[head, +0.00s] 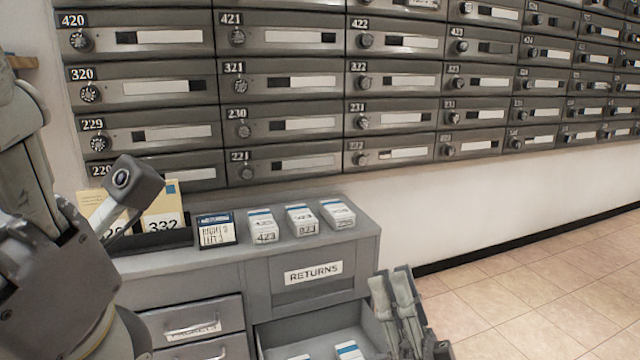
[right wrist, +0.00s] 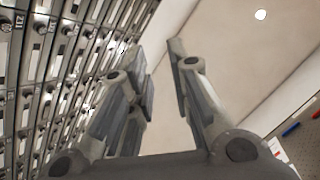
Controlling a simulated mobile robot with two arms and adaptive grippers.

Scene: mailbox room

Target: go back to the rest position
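My right gripper (head: 392,285) is at the lower middle of the head view, in front of the right end of the grey cabinet (head: 215,262), fingers pointing up. In the right wrist view its two fingers (right wrist: 157,52) stand apart with nothing between them, so it is open and empty. My left arm (head: 60,275) fills the left edge of the head view, with its wrist camera near the cabinet top. The fingers of my left gripper do not show.
Numbered mailboxes (head: 285,85) cover the wall. Several mail bundles (head: 302,220) and a small sign (head: 215,230) stand on the cabinet. Below the RETURNS label (head: 313,272), an open drawer (head: 290,335) holds white bundles (head: 348,350). The tiled floor (head: 540,280) at right is clear.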

